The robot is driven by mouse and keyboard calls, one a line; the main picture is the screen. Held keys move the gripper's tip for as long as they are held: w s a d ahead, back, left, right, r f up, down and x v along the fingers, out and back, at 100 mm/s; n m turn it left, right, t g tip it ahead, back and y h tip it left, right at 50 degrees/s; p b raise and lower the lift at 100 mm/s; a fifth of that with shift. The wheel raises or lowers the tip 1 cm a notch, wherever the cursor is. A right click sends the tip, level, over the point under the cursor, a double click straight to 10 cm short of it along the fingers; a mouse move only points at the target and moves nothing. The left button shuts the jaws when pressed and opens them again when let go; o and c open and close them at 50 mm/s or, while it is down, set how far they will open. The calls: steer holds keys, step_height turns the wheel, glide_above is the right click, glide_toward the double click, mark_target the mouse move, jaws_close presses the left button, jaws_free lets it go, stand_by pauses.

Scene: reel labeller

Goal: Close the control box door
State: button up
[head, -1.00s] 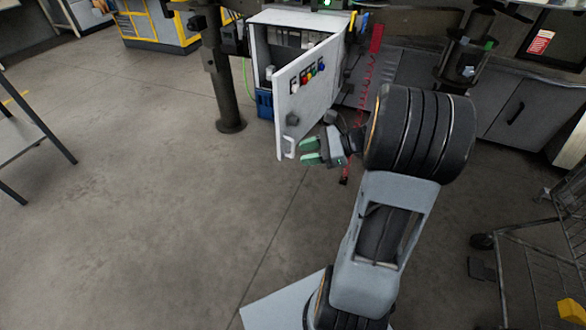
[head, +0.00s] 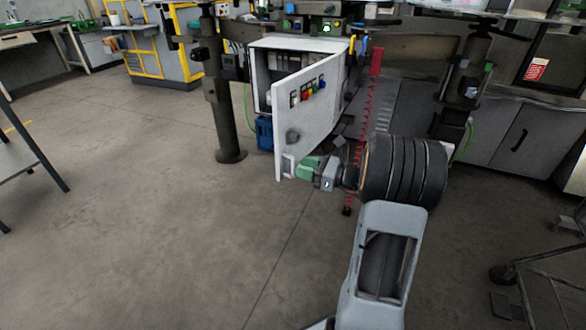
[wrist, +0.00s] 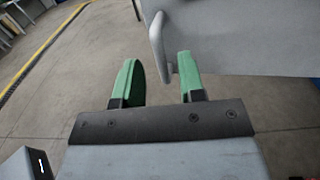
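The control box (head: 340,75) is a white cabinet under the machine. Its door (head: 307,118) stands open, swung out toward me, with several coloured buttons on its face. A white handle (head: 288,166) sits at the door's lower free edge; it also shows in the wrist view (wrist: 158,45). My gripper (head: 300,168) is at the door's lower edge, close to the handle. In the wrist view its green fingers (wrist: 158,82) are apart, with the handle's lower end just ahead of the gap between them. I cannot tell whether a finger touches it.
A dark post (head: 222,85) stands left of the box, with a blue unit (head: 264,133) beneath the box. A red coiled cable (head: 366,120) hangs at right. A wire cart (head: 550,270) stands at lower right.

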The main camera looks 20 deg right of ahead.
mark_target(293, 174)
steer(key=shift+b+x, duration=0.4)
steer(key=shift+x, duration=1.6)
steer(key=shift+c, duration=0.2)
jaws_close()
